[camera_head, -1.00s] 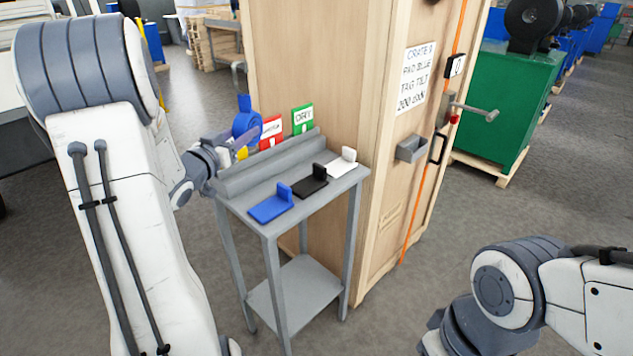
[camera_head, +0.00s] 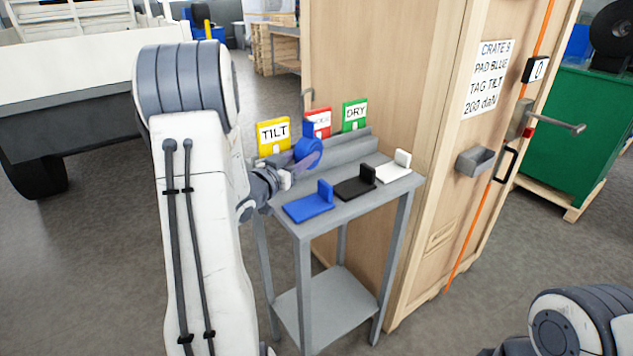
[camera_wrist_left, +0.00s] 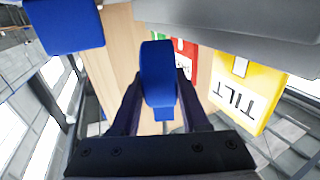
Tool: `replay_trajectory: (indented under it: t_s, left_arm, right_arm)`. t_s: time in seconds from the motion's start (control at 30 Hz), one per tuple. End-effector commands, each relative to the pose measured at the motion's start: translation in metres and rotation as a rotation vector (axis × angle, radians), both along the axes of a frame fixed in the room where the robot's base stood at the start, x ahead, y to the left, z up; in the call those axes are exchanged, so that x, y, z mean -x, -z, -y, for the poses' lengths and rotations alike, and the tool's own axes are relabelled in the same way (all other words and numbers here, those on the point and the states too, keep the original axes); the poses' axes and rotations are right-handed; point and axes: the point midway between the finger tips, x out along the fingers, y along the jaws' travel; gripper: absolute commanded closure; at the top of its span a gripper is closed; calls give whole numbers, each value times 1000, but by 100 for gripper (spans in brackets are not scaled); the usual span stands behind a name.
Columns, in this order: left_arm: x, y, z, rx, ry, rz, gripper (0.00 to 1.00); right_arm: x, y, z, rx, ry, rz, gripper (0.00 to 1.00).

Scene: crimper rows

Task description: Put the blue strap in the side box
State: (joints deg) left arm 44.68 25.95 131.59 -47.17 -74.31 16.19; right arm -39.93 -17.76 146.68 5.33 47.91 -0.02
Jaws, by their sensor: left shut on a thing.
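My left gripper (camera_head: 300,158) is shut on the blue strap (camera_head: 308,149), a rounded blue bundle with an upright tab. It is held above the left part of the grey stand's top, in front of the cards. In the left wrist view the strap (camera_wrist_left: 158,75) sits between the two dark fingers of the gripper (camera_wrist_left: 160,105). The small grey open box (camera_head: 482,160) is fixed to the wooden crate's side, right of the stand and apart from the strap. My right gripper is out of view; part of its arm shows at the lower right.
The grey stand (camera_head: 350,208) carries blue (camera_head: 308,207), black (camera_head: 356,187) and white (camera_head: 392,173) corner pads. TILT (camera_head: 273,136), red (camera_head: 319,122) and DRY (camera_head: 355,114) cards stand behind. The wooden crate (camera_head: 400,100) has an orange strap (camera_head: 487,180) and a lever (camera_head: 555,122).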

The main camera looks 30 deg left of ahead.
Motion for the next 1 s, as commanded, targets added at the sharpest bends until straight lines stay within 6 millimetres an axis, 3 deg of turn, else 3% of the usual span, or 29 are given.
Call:
replay_trajectory:
  t_s: [0.4, 0.83, 0.87, 0.9, 1.0]
  left_arm:
    - [1, 53, -2, 1, -4, 0, 100]
    - [2, 61, -3, -3, -5, 4, 100]
    - [2, 61, -3, -2, -5, 1, 48]
    - [2, 60, -3, -2, -5, 1, 43]
    - [2, 60, -3, -1, -5, 1, 43]
  right_arm:
    - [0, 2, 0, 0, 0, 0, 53]
    - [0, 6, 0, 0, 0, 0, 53]
    - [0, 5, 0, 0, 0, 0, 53]
    - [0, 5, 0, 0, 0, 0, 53]
    - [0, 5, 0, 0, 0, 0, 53]
